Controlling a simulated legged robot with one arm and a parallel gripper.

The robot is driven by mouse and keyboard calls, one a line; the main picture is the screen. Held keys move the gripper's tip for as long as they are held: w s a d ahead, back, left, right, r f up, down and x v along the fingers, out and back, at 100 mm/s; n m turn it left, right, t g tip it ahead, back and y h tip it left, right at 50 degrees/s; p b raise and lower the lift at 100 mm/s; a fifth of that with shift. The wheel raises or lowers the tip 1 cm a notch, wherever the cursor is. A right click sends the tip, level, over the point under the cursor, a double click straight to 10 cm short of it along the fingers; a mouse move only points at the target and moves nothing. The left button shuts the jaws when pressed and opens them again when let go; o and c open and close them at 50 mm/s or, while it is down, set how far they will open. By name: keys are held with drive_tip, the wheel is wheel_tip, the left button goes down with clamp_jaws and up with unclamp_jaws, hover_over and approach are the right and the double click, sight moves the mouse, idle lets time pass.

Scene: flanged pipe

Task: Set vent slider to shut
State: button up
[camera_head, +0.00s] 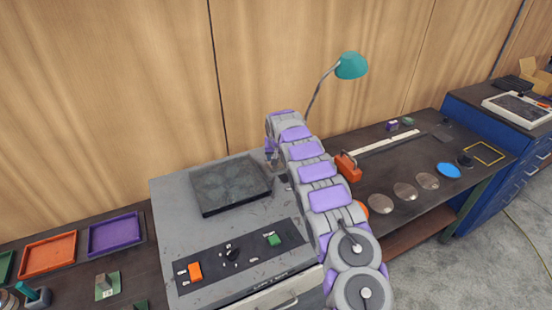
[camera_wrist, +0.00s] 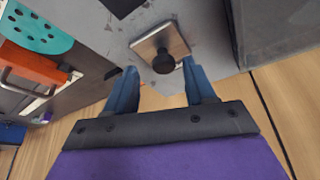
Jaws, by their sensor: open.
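In the wrist view, a black round knob (camera_wrist: 163,63) stands on a small pale metal plate (camera_wrist: 150,45) on the grey bench top. It looks like the vent slider, but I cannot read a label. My gripper (camera_wrist: 162,72) is open, with one blue finger to each side of the knob in the picture. I see no clear contact, and cannot judge the depth. In the head view, my gripper (camera_head: 271,156) is near the back right of the grey bench, partly behind my arm, which hides the knob there.
The grey bench (camera_head: 170,215) carries a dark square slab (camera_head: 230,185) and a control strip with an orange switch (camera_head: 195,271) and a green switch (camera_head: 273,240). A teal lamp (camera_head: 350,66) stands behind. An orange-handled object (camera_head: 348,167) lies right of my arm.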

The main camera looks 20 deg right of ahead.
drive_tip(key=shift+w+d+f, duration=0.2)
drive_tip(key=shift+d+f, duration=0.05)
drive_tip(key=shift+f, duration=0.1)
drive_tip(key=shift+a, duration=0.8)
drive_tip(key=shift+d, duration=0.6)
drive_tip(key=c, duration=0.7)
drive_tip(key=shift+a, duration=0.25)
clamp_jaws()
